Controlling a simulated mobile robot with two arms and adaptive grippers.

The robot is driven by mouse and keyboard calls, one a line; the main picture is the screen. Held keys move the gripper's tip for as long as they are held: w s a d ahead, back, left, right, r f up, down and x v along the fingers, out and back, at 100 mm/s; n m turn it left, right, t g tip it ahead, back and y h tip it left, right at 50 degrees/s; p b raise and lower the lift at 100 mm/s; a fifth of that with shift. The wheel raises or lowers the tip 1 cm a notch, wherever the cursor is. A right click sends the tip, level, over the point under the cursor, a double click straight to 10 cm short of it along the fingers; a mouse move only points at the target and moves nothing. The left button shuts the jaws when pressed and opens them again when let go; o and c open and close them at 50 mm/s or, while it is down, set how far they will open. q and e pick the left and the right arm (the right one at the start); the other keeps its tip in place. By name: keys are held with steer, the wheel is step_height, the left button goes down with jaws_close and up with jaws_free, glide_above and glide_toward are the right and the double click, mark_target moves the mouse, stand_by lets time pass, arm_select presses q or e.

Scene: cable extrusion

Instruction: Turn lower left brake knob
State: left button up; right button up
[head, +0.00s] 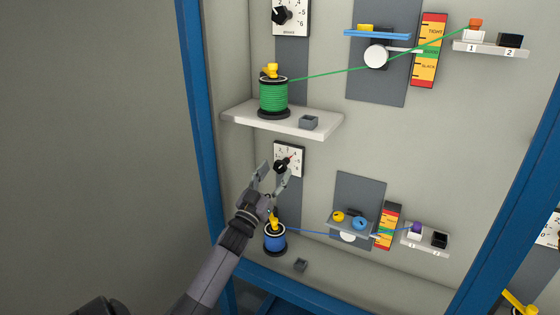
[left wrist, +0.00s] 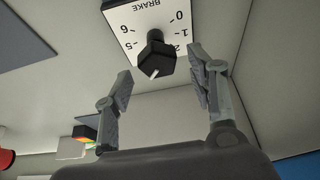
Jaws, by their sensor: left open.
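The lower left brake knob (head: 281,166) is black and sits on a white numbered dial plate (head: 297,152) on the back panel. In the left wrist view the knob (left wrist: 156,61) shows a white pointer mark, and the plate (left wrist: 140,18) reads BRAKE with numbers. My left gripper (head: 271,175) is open, with its fingers apart just in front of and below the knob. In the left wrist view the left gripper (left wrist: 162,82) has one finger on each side of the knob, and I see gaps between them. My right gripper is not in view.
A shelf (head: 240,114) with a green spool (head: 273,98) is above the knob. A blue spool (head: 275,238) stands below, close to my left wrist. A blue cable runs right past a small shelf and a tension gauge (head: 388,226). A blue frame post (head: 203,130) stands left.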

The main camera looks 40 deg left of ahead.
mark_target(278, 167)
arm_select(q)
steer(key=shift+x, duration=1.9)
steer(key=shift+c, duration=0.3)
steer(key=c, duration=1)
steer(key=shift+m, duration=0.3)
